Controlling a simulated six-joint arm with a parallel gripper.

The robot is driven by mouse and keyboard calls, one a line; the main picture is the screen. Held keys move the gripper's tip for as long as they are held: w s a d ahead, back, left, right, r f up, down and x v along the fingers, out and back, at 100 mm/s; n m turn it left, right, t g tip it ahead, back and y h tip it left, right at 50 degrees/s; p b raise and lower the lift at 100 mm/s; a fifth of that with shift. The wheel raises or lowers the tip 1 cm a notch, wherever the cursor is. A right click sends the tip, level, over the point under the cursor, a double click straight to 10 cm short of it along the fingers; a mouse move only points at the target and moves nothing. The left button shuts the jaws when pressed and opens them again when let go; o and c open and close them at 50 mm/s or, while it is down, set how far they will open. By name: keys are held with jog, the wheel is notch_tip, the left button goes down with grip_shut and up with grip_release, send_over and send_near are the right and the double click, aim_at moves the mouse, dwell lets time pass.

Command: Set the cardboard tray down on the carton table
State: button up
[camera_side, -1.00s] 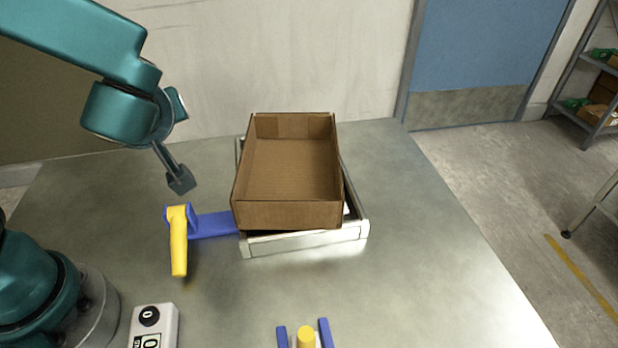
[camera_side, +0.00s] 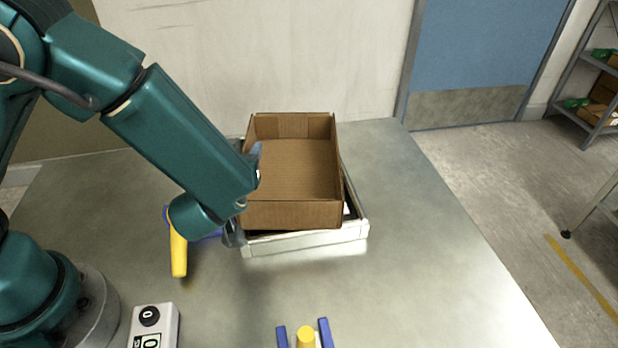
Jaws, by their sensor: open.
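The cardboard tray (camera_side: 292,214) is open-topped, brown and empty. It rests, slightly askew, on a low pale metal frame (camera_side: 305,242) on a large grey metal table (camera_side: 420,270). I cannot tell which surface is the carton table. My gripper (camera_side: 236,230) is low at the tray's left wall, beside its near left corner. My arm covers most of it, and only a grey finger part shows near the frame's corner. The jaws are open. I cannot tell whether a finger touches the tray.
A yellow handle (camera_side: 179,250) on a blue bracket stands left of the frame, partly behind my arm. A small box with a black knob (camera_side: 150,316) is at the front left. Blue posts with a yellow knob (camera_side: 306,337) stand at the front edge. The table's right side is clear.

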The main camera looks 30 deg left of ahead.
jog(key=shift+w, duration=0.1)
grip_shut()
dwell(1.4)
